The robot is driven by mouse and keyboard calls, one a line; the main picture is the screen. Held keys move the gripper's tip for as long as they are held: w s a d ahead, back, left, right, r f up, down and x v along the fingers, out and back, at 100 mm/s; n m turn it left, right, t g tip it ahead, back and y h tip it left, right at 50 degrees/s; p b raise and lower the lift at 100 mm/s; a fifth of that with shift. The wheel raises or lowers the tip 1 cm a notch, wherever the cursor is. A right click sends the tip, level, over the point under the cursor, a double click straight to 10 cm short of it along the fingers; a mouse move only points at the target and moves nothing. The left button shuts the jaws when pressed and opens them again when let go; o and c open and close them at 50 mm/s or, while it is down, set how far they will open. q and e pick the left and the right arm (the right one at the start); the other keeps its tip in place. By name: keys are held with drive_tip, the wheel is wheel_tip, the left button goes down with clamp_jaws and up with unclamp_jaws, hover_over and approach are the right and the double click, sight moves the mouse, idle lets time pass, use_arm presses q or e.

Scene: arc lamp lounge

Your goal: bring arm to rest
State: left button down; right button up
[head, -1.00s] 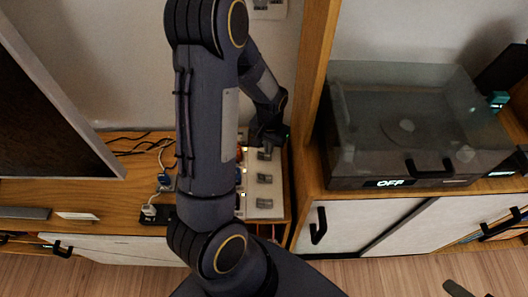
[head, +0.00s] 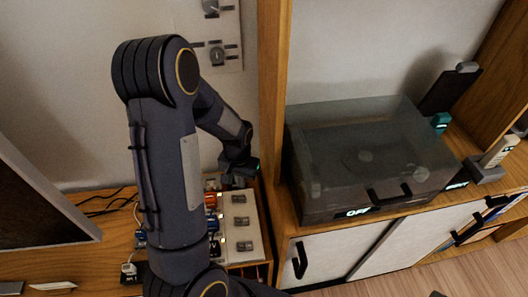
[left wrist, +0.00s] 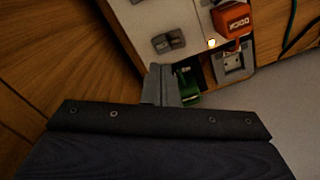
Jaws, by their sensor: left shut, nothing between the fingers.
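My left arm crosses the left half of the head view, and its gripper (head: 240,172) hangs over the far end of a white switch panel (head: 241,228). In the left wrist view the grey fingers (left wrist: 160,85) are shut with nothing between them. They are beside a green block (left wrist: 188,86) at the panel's edge; I cannot tell whether they touch it. A dark tip (head: 437,294), perhaps of my right gripper, barely shows at the bottom edge of the head view.
An orange block (left wrist: 232,20) sits on the panel. A wooden upright (head: 272,100) stands close right of the gripper. Beyond it is a clear-lidded box (head: 365,155) with a display reading OFF. Wall knobs (head: 217,55) are above, and cables (head: 100,203) lie at the left.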

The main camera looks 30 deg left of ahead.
use_arm(q)
drive_tip(key=s+d+r+t+h+p, duration=0.1)
drive_tip(key=s+d+r, duration=0.3)
drive_tip(key=r, duration=0.4)
drive_tip(key=s+d+r+t+h+p, duration=0.1)
drive_tip(key=s+d+r, duration=0.3)
drive_tip(key=r, duration=0.5)
drive_tip(key=s+d+r+t+h+p, duration=0.1)
drive_tip(key=s+d+r+t+p, duration=0.2)
drive_tip(key=s+r, duration=0.4)
drive_tip(key=shift+s+d+r+t+h, duration=0.3)
drive_tip(key=shift+d+r+h, duration=0.1)
drive_tip(key=shift+d+r, duration=0.35)
